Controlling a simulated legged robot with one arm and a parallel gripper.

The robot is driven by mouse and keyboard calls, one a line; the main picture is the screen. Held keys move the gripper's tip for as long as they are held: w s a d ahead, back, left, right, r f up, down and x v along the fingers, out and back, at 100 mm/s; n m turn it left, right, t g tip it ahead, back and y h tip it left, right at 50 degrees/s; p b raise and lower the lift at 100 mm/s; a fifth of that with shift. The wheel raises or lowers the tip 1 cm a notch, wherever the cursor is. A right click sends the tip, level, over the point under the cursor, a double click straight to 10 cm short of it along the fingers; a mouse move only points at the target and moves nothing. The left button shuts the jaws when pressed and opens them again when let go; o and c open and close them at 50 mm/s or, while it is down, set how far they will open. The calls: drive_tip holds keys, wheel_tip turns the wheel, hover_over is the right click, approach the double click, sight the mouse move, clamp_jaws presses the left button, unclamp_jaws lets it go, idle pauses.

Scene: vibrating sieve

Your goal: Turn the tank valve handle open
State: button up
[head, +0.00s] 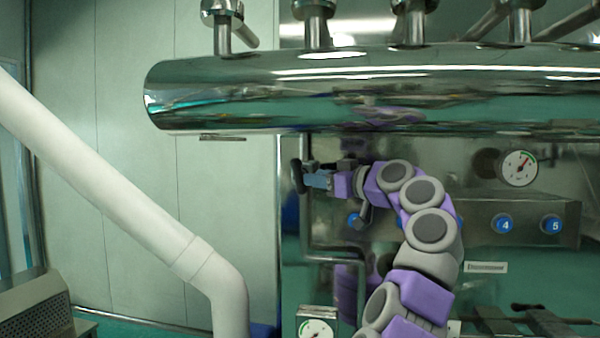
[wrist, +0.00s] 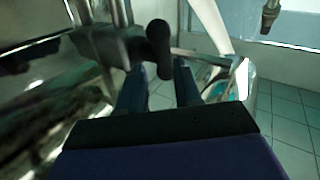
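A dark, rounded valve handle (head: 297,177) stands at the left edge of the steel equipment, below the large polished tank. In the wrist view the black handle (wrist: 159,45) hangs at the far end of my fingers, in line with the gap between them. My gripper (head: 312,179) reaches left, with its fingers close to the handle. In the wrist view my gripper (wrist: 160,80) shows two dark fingers apart, with floor visible between them. I cannot tell whether either finger touches the handle.
The horizontal polished tank (head: 350,88) runs just above my arm. A steel panel with blue numbered buttons (head: 504,224) and a pressure gauge (head: 520,168) are at right. A thick white pipe (head: 110,180) slopes down at left. Between pipe and handle is open space.

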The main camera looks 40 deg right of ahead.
sight(301, 175)
drive_tip(key=w, duration=0.2)
drive_tip(key=w+a+p, duration=0.1)
drive_tip(key=w, duration=0.2)
drive_tip(key=shift+w+a+r, duration=0.1)
drive_tip(key=shift+w, duration=0.25)
drive_tip(key=shift+w+p, duration=0.35)
drive_tip(key=shift+w, duration=0.15)
drive_tip(key=shift+c, duration=0.3)
clamp_jaws()
